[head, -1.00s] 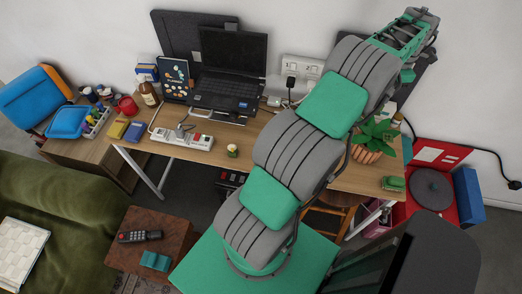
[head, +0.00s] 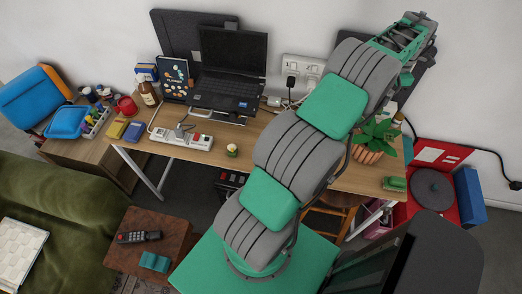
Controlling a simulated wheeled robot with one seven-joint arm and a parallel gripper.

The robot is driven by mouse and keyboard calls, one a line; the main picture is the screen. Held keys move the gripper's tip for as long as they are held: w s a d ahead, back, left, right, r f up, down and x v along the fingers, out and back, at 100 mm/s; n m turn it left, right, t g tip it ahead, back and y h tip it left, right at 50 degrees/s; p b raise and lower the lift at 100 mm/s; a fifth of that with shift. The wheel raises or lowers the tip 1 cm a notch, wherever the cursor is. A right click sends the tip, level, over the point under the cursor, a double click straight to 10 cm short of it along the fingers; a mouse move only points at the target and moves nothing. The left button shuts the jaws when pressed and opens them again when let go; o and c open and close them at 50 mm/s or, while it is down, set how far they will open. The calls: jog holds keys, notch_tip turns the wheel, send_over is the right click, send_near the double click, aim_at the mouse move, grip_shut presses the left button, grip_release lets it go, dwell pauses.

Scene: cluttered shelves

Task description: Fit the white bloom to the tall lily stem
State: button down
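My arm reaches up and right across the desk, and its far end with my gripper (head: 408,36) is in front of the wall at the upper right. It is small and seen from behind, so I cannot tell whether its fingers are open or shut, or whether they hold anything. I cannot make out a white bloom or a tall lily stem in the head view. A leafy green plant (head: 378,131) in an orange-brown pot (head: 367,156) stands at the desk's right end, partly behind my arm.
The wooden desk (head: 290,160) holds an open laptop (head: 229,75), a power strip (head: 183,138), a brown bottle (head: 148,93) and a small yellowish pot (head: 232,150). A green block (head: 394,184) lies at the right edge. A red case (head: 428,160) with a turntable stands farther right.

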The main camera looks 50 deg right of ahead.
jog(key=shift+f, duration=0.2)
dwell(0.4)
jog(key=c, duration=1.2)
grip_release()
jog(key=shift+c, duration=0.2)
